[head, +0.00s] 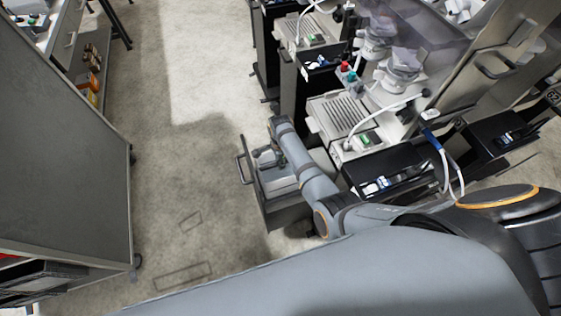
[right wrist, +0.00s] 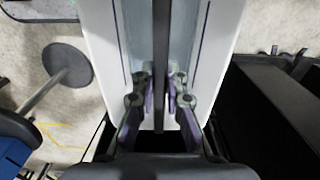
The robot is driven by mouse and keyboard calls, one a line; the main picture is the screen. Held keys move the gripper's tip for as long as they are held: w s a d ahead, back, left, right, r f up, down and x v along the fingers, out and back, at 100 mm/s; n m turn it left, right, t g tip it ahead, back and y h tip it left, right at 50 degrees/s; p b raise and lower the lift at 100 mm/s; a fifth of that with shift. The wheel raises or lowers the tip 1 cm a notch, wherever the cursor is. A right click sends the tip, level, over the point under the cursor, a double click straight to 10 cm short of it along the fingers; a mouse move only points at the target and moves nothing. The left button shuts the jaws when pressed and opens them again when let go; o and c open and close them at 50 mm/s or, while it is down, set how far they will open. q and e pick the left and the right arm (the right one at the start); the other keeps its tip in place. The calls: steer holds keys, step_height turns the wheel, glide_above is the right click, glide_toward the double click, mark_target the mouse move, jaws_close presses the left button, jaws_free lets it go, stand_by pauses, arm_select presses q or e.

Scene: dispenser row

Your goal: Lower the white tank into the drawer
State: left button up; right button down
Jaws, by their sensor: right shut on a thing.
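The white tank (head: 280,178) shows under my right forearm in the head view, at the opened dark drawer (head: 288,215). In the right wrist view the white tank (right wrist: 224,30) fills the middle, with a dark bar running along its top. My right gripper (right wrist: 160,98) is shut on this bar, one finger on each side. In the head view my right gripper (head: 266,157) is small and partly hidden by the arm. The tank looks within the drawer's outline, but its height above the drawer floor cannot be told. My left gripper is not in view.
The drawer's handle (head: 241,163) faces the open floor on the left. A row of dispensers (head: 340,115) with dark cabinets stands right of the drawer. A large grey cabinet (head: 60,160) stands at the left, with clear floor (head: 180,160) between.

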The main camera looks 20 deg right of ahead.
steer(key=shift+w+f+b, duration=0.1)
steer(key=shift+f+b, duration=0.25)
steer(key=shift+f, duration=0.15)
steer(key=c, duration=1.6)
jaws_free()
steer(key=shift+r, duration=0.1)
steer(key=shift+c, duration=0.2)
steer(key=o, duration=0.3)
steer(key=shift+s, duration=0.2)
step_height(320, 180, up, 12)
steer(key=shift+w, duration=0.1)
